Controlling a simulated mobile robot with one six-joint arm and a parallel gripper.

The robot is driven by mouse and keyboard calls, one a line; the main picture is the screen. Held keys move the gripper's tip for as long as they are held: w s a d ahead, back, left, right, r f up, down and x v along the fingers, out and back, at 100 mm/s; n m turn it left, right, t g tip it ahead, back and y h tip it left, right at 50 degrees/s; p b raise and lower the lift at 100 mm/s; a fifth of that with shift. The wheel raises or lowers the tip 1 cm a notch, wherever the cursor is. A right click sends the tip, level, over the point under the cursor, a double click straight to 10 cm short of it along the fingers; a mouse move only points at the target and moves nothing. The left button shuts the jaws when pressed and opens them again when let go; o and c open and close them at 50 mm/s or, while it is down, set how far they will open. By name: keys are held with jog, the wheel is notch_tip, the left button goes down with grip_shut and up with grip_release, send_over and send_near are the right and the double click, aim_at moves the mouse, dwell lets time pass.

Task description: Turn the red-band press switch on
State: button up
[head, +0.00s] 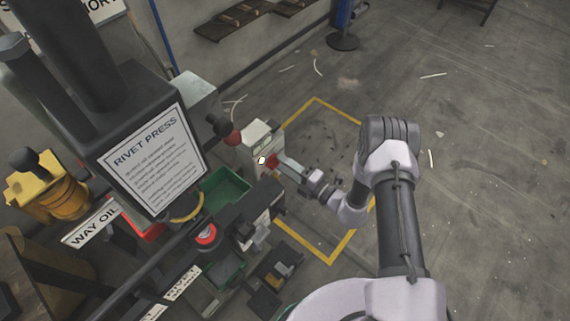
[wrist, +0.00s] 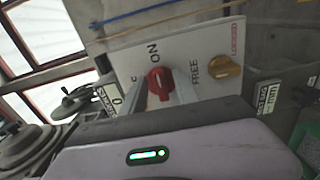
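A white switch box (head: 262,135) stands at the press's right side in the head view. In the wrist view its pale panel (wrist: 195,50) carries a red knob (wrist: 159,80) below the word ON and a yellow knob (wrist: 225,70) beside the word FREE. Another label left of the red knob is mostly hidden. My gripper (head: 280,163) reaches the box front from the right; its body fills the lower wrist view. Its grey fingers (wrist: 163,93) stand either side of the red knob, seemingly apart from it. Contact and the knob's exact pointing are unclear.
The rivet press (head: 150,150) with its sign stands left of the box. A green bin (head: 224,187) and a red round button (head: 206,236) are close below. A red ball-ended lever (head: 233,138) is beside the box. Yellow-lined floor (head: 345,108) lies open to the right.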

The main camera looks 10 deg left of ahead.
dwell(0.4)
jog(key=p+v, duration=0.4)
jog(key=v, duration=1.3)
jog(key=shift+s, duration=0.15)
jog(key=shift+d, duration=0.15)
